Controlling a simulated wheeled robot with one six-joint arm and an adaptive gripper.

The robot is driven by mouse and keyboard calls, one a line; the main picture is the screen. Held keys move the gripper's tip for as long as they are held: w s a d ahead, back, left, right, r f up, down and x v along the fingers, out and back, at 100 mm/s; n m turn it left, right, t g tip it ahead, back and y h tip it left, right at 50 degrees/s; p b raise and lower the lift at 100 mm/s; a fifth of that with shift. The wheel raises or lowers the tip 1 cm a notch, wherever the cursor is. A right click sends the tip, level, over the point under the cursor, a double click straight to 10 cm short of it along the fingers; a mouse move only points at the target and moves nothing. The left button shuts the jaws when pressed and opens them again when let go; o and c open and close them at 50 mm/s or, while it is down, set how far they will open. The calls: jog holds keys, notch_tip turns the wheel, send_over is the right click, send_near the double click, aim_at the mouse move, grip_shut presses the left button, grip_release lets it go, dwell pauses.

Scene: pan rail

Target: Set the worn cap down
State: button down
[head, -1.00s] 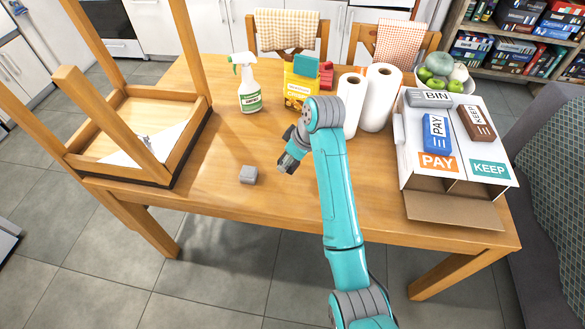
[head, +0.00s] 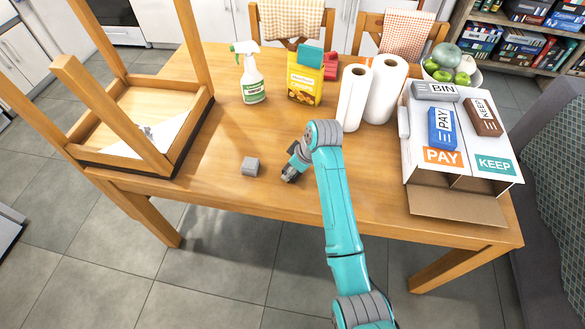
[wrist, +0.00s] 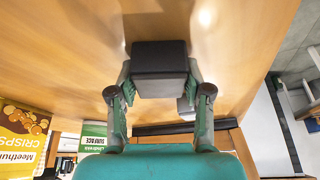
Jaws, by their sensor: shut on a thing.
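My gripper (head: 292,170) is low over the middle of the table, at the end of my teal arm. In the wrist view my gripper (wrist: 159,76) is shut on a dark, blocky cap (wrist: 159,65), with a finger on each side of it. In the head view the held cap (head: 288,175) shows only as a small dark shape at the fingertips. I cannot tell whether it touches the table. A separate light grey block (head: 250,166) sits on the table just left of my gripper; in the wrist view it is partly hidden behind the held cap.
An upturned wooden stool (head: 178,152) rests on the left of the table (head: 240,198). A spray bottle (head: 252,82), yellow crisps packet (head: 304,84) and paper rolls (head: 384,92) stand behind. A sorting box (head: 420,178) is at right. The front middle is clear.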

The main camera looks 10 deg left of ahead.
jog(key=c, duration=0.5)
grip_release()
jog(key=v, duration=1.2)
jog(key=shift+s, duration=0.15)
